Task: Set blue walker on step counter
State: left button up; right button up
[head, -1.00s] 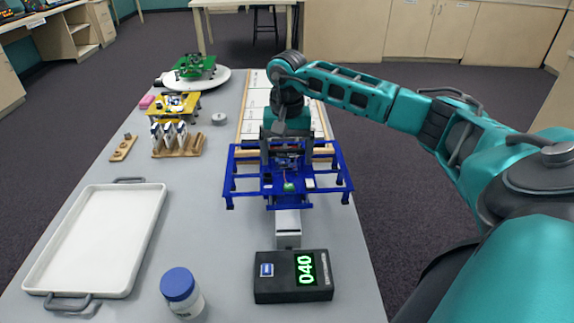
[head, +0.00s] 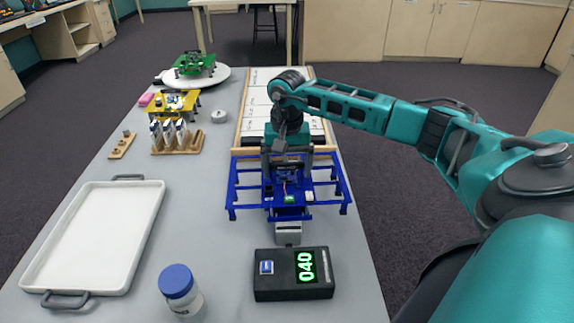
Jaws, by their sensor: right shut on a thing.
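The blue walker (head: 325,193) is a blue open frame with small legs and a circuit board on top. My right gripper (head: 288,172) is shut on it from above, at its far middle part. The step counter (head: 293,274) is a black box with a blue button and a green display reading 040. A light grey block (head: 288,234) sits at its far side, just below the walker's near edge in the picture. Whether the walker's legs touch the table or hang above it, I cannot tell. My left gripper is not in view.
A white tray (head: 98,186) and a blue-lidded jar (head: 181,291) stand on the left. A wooden-framed white board (head: 258,105) lies beyond the walker. A yellow walker (head: 174,102), a wooden rack (head: 178,147) and a green walker (head: 194,65) on a white disc stand farther back.

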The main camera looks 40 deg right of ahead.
jog(key=o, duration=0.8)
jog(key=shift+o, duration=0.2)
notch_tip(320, 180, up, 13)
jog(key=p, duration=0.1)
jog(key=shift+r, duration=0.15)
